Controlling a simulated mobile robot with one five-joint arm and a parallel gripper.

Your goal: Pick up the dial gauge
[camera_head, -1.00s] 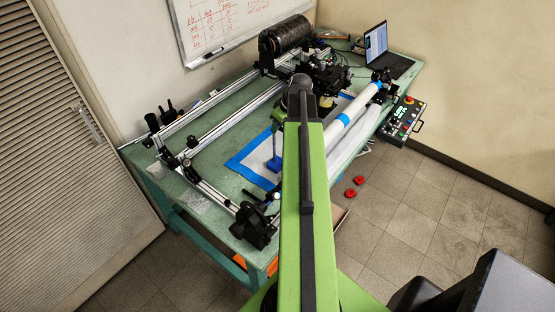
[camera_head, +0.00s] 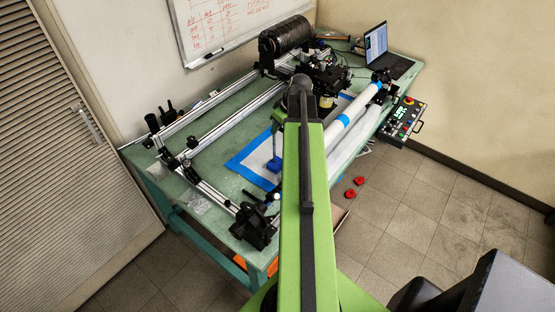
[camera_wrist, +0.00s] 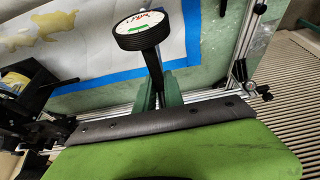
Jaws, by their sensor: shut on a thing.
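In the wrist view the dial gauge (camera_wrist: 143,30) is a round black body with a white face marked in red and green. A dark narrow part runs from it down between the fingers of my gripper (camera_wrist: 158,92). The two teal fingers stand on either side of this part and are shut on it. The round face sticks out beyond the fingertips. In the head view my green arm covers most of my gripper, and I cannot make out the gauge there.
The green bench (camera_head: 213,158) carries aluminium rails (camera_head: 205,181), a blue-taped sheet (camera_head: 247,158), a white tube (camera_head: 352,114), a black roll (camera_head: 286,36) and a laptop (camera_head: 386,55). A control box (camera_head: 402,120) is at its right edge. Red pieces (camera_head: 350,193) lie on the floor.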

